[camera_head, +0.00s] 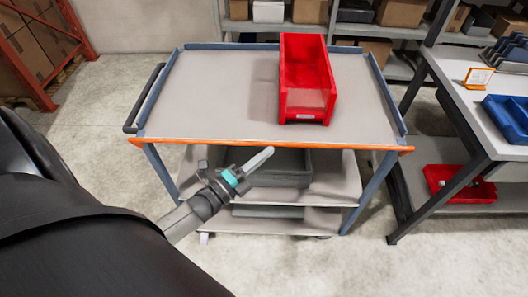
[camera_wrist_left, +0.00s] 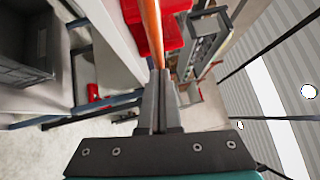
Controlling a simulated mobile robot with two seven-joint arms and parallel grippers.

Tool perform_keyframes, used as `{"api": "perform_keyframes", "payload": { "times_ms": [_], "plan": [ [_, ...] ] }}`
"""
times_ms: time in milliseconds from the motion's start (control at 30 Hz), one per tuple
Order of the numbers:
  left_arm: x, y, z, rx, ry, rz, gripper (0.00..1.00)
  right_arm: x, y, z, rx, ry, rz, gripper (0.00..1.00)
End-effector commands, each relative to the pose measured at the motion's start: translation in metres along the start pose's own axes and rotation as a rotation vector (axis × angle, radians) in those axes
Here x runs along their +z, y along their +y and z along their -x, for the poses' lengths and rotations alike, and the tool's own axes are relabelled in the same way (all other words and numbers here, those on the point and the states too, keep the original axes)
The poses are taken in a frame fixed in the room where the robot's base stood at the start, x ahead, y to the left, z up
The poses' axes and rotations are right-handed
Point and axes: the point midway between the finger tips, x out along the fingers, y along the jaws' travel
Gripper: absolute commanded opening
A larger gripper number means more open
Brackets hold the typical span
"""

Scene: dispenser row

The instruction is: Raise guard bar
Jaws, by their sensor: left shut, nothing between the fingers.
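The guard bar (camera_head: 330,146) is an orange bar along the front edge of a cart's (camera_head: 215,85) grey top, level with that edge. It also shows in the left wrist view (camera_wrist_left: 153,32), running up from just beyond my fingertips. My left gripper (camera_head: 268,152) is shut and empty, its fingers pointing up and right. In the head view its tip is just below the middle of the bar; I cannot tell whether it touches. In the left wrist view the closed fingers (camera_wrist_left: 160,78) line up with the bar's near part. My right gripper is not in view.
A red bin (camera_head: 306,85) stands on the cart's top, behind the bar. A grey bin (camera_head: 272,170) sits on the shelf below. A workbench (camera_head: 472,112) with a blue tray (camera_head: 508,116) stands at the right. The floor left of the cart is clear.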

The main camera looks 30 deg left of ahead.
Motion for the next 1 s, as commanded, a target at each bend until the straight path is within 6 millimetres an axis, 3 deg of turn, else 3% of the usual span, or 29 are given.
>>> {"api": "perform_keyframes", "payload": {
  "times_ms": [33,100,367,1000],
  "plan": [
    [0.004,-0.01,-0.004,0.023,-0.001,0.022,0.0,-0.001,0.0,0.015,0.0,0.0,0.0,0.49],
    [0.007,-0.012,-0.006,0.057,0.0,0.056,0.0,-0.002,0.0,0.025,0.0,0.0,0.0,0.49],
    [0.015,-0.015,-0.015,0.172,0.0,0.169,0.0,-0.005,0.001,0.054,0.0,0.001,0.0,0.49],
    [0.024,-0.015,-0.024,0.196,-0.001,0.195,0.0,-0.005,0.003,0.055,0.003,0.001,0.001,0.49]
  ]
}}
